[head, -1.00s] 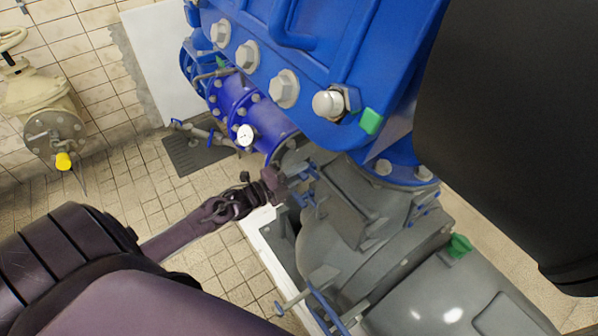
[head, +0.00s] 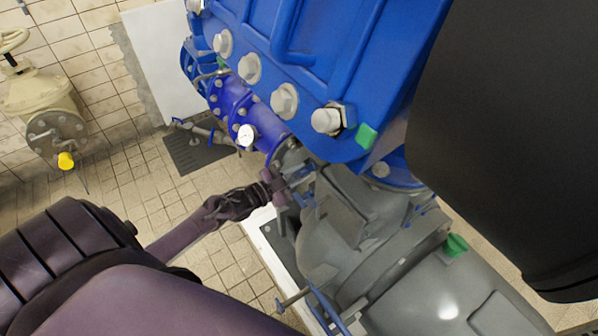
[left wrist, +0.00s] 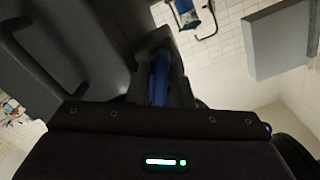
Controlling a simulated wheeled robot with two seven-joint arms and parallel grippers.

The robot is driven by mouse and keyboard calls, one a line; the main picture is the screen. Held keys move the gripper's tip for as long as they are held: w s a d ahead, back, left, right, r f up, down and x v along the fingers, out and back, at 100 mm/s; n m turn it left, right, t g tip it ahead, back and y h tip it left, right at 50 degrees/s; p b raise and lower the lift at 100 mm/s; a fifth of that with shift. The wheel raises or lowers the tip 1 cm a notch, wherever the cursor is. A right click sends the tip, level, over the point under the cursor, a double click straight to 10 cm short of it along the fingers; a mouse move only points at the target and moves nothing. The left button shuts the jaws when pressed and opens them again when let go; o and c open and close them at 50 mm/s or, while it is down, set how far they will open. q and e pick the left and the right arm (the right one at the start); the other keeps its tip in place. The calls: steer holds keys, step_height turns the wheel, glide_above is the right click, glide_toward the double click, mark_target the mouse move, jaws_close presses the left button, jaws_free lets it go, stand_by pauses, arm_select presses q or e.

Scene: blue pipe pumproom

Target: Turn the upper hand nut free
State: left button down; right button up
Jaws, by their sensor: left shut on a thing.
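My left gripper (head: 280,187) reaches in from the left, to the side of the grey pump housing, just below the blue pipe. It is shut on a blue part, which I take to be the upper hand nut (left wrist: 158,78); in the left wrist view this shows in the slot between my dark fingers. In the head view the fingers mostly hide it, and its thread cannot be seen. A lower blue hand nut (head: 325,308) sits on a stud near the bottom of the housing, clear of the gripper. My right gripper is not in view.
The grey pump housing (head: 350,230) and the blue casing (head: 310,75) with large bolts crowd the right of the gripper. A white-faced gauge (head: 246,134) is on the blue pipe (head: 235,105) above. Tiled floor (head: 215,255) on the left is open.

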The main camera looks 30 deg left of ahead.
arm_select(q)
steer(key=n+p, duration=0.1)
steer(key=n, duration=0.5)
steer(key=shift+n, duration=0.3)
stand_by(0.4)
steer(key=c, duration=1.5)
jaws_free()
steer(key=v, duration=0.8)
steer(key=shift+w, duration=0.1)
